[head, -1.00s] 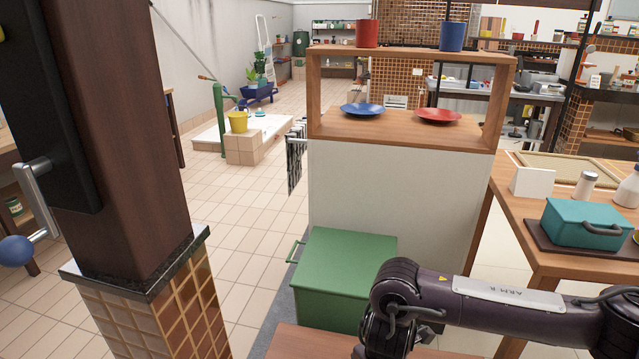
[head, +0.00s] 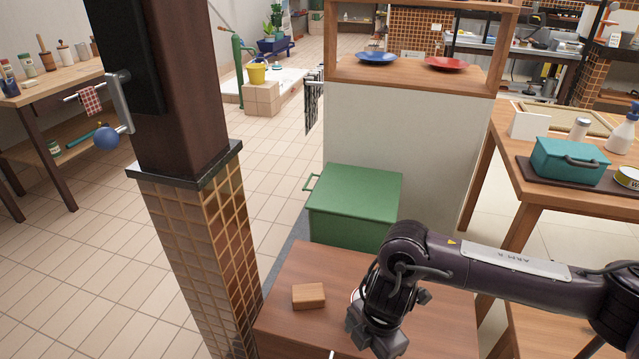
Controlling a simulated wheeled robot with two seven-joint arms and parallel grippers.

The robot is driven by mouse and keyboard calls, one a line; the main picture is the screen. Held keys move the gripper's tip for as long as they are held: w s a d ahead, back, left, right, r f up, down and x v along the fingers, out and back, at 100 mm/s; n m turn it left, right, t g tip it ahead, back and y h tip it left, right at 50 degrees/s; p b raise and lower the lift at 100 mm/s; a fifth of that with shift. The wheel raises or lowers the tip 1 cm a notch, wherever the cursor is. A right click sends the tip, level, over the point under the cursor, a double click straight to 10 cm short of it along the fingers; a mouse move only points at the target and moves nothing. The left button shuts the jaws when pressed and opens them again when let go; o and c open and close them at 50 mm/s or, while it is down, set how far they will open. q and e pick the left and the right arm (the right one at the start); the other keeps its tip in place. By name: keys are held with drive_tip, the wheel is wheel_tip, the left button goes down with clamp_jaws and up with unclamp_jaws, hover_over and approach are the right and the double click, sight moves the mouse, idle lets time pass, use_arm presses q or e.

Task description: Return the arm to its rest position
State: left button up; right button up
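My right arm comes in from the right, above a low wooden table (head: 300,262). My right gripper (head: 374,338) hangs at its end near the bottom edge of the head view, over the table's front part. Its fingers are not clearly visible, so I cannot tell whether it is open or shut. A small wooden block (head: 309,296) lies on the table to the left of the gripper, apart from it. My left gripper is not in view.
A tiled pillar (head: 200,240) stands close on the left. A green box (head: 355,195) with a handle stands behind the table. A teal case (head: 568,160) lies on a dark tray on the right wooden table. A shelf with blue (head: 377,58) and red (head: 446,63) plates is behind.

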drive_tip(key=s+a+m+t+y, duration=0.25)
drive_tip(key=a+m+y, duration=0.35)
drive_tip(key=a, duration=1.4)
drive_tip(key=d+f+m+t+h, duration=0.3)
drive_tip(key=d+f+m, duration=0.7)
drive_tip(key=d, duration=0.4)
drive_tip(key=s+d+f+m+g+h, duration=0.45)
drive_tip(key=s+d+f, duration=0.45)
drive_tip(key=s+d, duration=0.45)
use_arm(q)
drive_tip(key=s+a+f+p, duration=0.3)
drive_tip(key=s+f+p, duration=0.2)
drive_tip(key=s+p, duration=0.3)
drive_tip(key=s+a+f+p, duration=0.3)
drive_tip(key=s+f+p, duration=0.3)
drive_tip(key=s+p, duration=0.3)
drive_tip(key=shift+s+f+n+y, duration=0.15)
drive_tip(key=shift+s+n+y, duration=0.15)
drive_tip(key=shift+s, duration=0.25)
use_arm(e)
drive_tip(key=s+d+f, duration=0.3)
drive_tip(key=s+f, duration=0.2)
drive_tip(key=s, duration=0.3)
drive_tip(key=s+d+f+m, duration=0.1)
drive_tip(key=s+d+f, duration=0.2)
drive_tip(key=s+f, duration=0.2)
drive_tip(key=s, duration=0.3)
drive_tip(key=shift+s+f, duration=0.3)
